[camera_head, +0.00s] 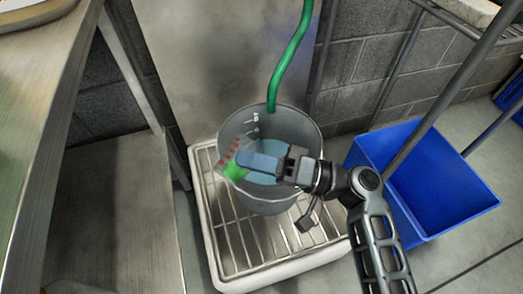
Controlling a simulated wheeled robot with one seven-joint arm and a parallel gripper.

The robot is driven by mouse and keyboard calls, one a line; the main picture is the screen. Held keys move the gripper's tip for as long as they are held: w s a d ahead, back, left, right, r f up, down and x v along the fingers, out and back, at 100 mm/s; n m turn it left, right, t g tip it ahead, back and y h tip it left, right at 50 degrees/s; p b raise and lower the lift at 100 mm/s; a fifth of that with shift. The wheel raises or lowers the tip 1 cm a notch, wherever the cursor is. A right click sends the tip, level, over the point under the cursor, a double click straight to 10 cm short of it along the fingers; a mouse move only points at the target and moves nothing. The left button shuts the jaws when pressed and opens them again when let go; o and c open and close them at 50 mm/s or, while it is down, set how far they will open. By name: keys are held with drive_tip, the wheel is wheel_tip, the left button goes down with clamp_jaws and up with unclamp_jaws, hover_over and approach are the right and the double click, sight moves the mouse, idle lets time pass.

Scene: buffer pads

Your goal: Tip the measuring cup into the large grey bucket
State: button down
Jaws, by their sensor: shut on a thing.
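The large grey bucket (309,125) stands on a white-rimmed metal grate. Pale blue liquid (283,148) shows inside it, and a green hose hangs over its back edge. My gripper (262,163) is over the bucket's mouth, coming in from the right. It is shut on the clear measuring cup (233,149), which has red markings and something bright green at its lower part. The cup looks tilted over the left side of the bucket. The jaws hide part of the cup, and its spout is hard to make out.
The floor grate (236,262) has a raised white rim. A blue bin (440,190) with a pole standing in it is to the right. A metal table (45,90) is at the left. The green hose (292,55) rises behind the bucket, near the wall.

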drive_tip(key=shift+w+d+r+m+t+y, duration=0.15)
drive_tip(key=shift+w+d+r+m+y, duration=0.1)
drive_tip(key=shift+w+d+m, duration=0.2)
drive_tip(key=shift+w+d+r+m+t+y, duration=0.2)
drive_tip(key=shift+w+d+m, duration=0.1)
drive_tip(key=shift+w+m, duration=0.25)
idle(0.3)
drive_tip(key=shift+w+d+r+m+t+y, duration=0.3)
drive_tip(key=shift+w+d+m+t, duration=0.15)
drive_tip(key=shift+m, duration=0.45)
idle(0.4)
drive_tip(key=s+a+f+n+g+h+b, duration=0.15)
drive_tip(key=s+a+f+n+h, duration=0.25)
drive_tip(key=s+a+n+h, duration=0.7)
wheel_tip(320, 180, down, 6)
drive_tip(key=d+n+y+b, duration=0.2)
drive_tip(key=n+b, duration=0.2)
drive_tip(key=shift+w+y, duration=0.35)
drive_tip(key=shift+w, duration=0.05)
drive_tip(key=shift+d+t, duration=0.1)
drive_tip(key=shift+t, duration=0.15)
idle(0.5)
